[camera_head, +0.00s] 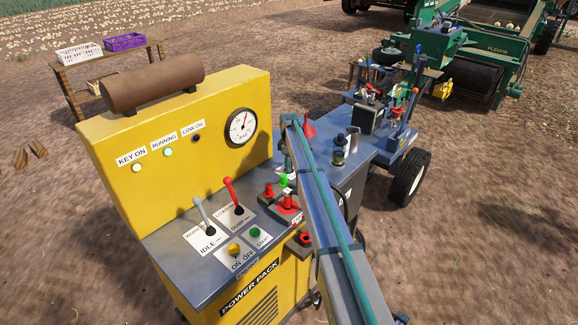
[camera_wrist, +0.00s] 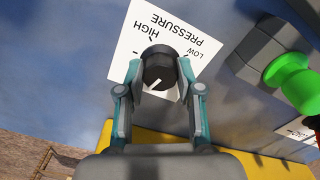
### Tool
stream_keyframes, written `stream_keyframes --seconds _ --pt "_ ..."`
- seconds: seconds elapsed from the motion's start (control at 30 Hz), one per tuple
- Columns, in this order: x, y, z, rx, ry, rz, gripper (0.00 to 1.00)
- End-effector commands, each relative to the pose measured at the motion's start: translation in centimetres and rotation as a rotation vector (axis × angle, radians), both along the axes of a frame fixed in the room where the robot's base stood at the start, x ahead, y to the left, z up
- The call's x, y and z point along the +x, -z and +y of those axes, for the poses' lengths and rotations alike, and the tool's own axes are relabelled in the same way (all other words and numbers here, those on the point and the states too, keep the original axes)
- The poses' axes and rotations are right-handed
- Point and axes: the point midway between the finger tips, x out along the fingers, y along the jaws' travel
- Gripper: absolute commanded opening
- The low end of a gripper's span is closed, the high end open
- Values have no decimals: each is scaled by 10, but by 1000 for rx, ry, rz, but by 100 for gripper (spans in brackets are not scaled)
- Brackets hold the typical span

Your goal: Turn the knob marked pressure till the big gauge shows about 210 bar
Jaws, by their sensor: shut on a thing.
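The black pressure knob (camera_wrist: 158,62) shows in the wrist view, with a white pointer line, on a white label (camera_wrist: 187,32) marked PRESSURE, HIGH and LOW. My gripper (camera_wrist: 160,73) is shut on the knob, with one teal finger on each side of it. In the head view my arm hides the knob. The big round gauge (camera_head: 241,127) is on the yellow panel in the head view. Its dark needle seems to point to the upper right, but the figures are too small to read surely.
A green knob (camera_wrist: 288,77) stands close to the right of my gripper in the wrist view. Two levers (camera_head: 233,195) and yellow and green buttons (camera_head: 255,232) are on the console (camera_head: 190,270). A red valve group (camera_head: 286,203) lies beside my arm.

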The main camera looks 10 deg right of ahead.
Motion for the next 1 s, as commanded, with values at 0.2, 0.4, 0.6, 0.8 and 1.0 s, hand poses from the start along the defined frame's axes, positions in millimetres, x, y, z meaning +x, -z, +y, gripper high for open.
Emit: stream_keyframes --seconds 0.2,0.4,0.6,0.8,1.0 --pt "0 1 0 0 60 0 1" --pt "0 2 0 1 185 -1 1" --pt "0 2 0 0 363 0 1" --pt "0 2 0 1 553 -1 1" --pt "0 1 0 1 743 -1 1"
